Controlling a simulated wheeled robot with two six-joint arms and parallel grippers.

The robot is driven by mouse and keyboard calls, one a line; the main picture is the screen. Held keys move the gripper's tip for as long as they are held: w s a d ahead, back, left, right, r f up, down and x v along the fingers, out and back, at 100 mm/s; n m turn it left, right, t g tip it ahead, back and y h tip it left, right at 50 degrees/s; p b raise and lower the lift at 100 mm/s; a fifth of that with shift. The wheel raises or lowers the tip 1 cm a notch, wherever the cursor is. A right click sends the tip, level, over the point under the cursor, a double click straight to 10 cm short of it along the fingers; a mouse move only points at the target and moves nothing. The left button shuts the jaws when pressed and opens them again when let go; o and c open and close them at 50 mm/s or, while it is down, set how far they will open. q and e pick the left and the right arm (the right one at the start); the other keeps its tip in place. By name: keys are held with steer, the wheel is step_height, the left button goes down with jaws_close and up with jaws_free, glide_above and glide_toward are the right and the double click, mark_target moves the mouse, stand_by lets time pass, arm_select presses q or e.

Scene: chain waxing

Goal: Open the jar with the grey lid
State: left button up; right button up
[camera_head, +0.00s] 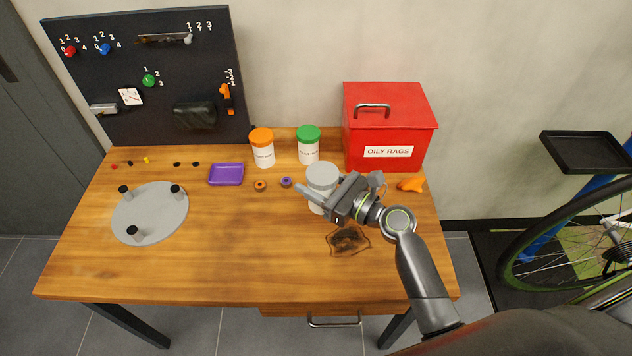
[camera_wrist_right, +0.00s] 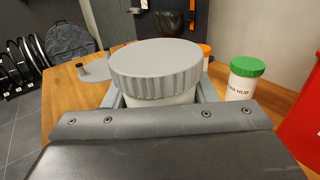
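The jar with the grey lid (camera_head: 322,175) stands upright on the wooden workbench, its lid on. In the right wrist view its ribbed grey lid (camera_wrist_right: 155,68) fills the middle, with the white body below. My right gripper (camera_head: 316,198) reaches in from the right, low and level, with a finger on either side of the jar. In the wrist view the fingers (camera_wrist_right: 160,96) stand just outside the jar and look open around it, below the lid's top. The near finger and gripper body hide part of the jar in the head view. My left gripper is not in view.
Orange-lidded (camera_head: 262,150) and green-lidded (camera_head: 308,147) jars stand behind. A red oily-rags box (camera_head: 385,130) is at the back right. The front middle is clear.

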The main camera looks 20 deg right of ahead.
steer(key=c, duration=0.9)
steer(key=shift+o, duration=0.2)
